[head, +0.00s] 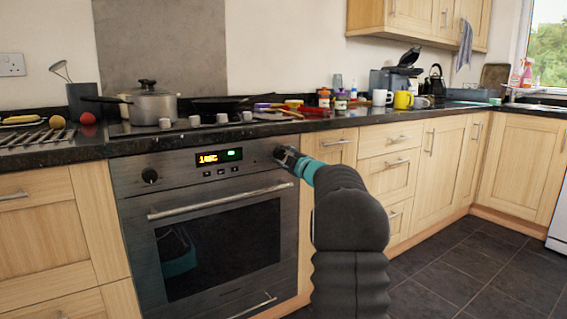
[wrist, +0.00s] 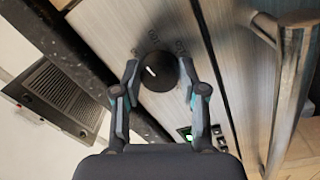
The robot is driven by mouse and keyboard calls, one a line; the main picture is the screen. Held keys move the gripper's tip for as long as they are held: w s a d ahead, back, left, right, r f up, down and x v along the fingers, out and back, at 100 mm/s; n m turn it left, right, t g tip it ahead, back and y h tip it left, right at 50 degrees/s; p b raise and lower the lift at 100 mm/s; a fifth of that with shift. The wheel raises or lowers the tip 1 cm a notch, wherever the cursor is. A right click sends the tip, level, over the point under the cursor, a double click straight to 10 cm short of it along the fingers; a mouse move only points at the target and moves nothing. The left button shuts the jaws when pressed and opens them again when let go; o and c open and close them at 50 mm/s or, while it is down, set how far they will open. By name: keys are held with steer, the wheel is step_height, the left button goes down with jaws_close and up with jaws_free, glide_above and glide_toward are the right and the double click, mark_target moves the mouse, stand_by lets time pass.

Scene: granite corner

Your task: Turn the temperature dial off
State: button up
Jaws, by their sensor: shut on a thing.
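The temperature dial (wrist: 158,74) is a round black knob with a white pointer line. Printed numbers ring it on the brushed steel panel. In the wrist view its pointer slants toward the upper left. My gripper (wrist: 160,80) has one finger on each side of the dial and is shut on it. In the head view my gripper (head: 284,155) reaches the right end of the oven's (head: 205,190) control panel and hides most of that dial.
A second black knob (head: 149,175) sits at the panel's left, with a lit display (head: 219,157) between. The oven door handle (head: 220,200) juts out below. A pot (head: 152,106) and a pan (head: 220,104) stand on the hob above.

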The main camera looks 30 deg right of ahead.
steer(key=n+b, duration=0.1)
steer(key=n, duration=0.3)
steer(key=shift+f+y+b, duration=0.1)
steer(key=shift+y+b, duration=0.3)
steer(key=n+b, duration=0.2)
steer(key=n, duration=0.5)
steer(key=n+b, duration=0.1)
steer(key=n, duration=0.1)
steer(key=shift+r+n+y, duration=0.2)
steer(key=shift+n+y, duration=0.1)
steer(key=shift+r+n+g, duration=0.1)
steer(key=shift+n+g, duration=0.2)
steer(key=shift+n, duration=1.5)
steer(key=o, duration=1.1)
steer(key=shift+o, duration=0.2)
steer(key=s, duration=1.2)
steer(key=shift+d, duration=0.4)
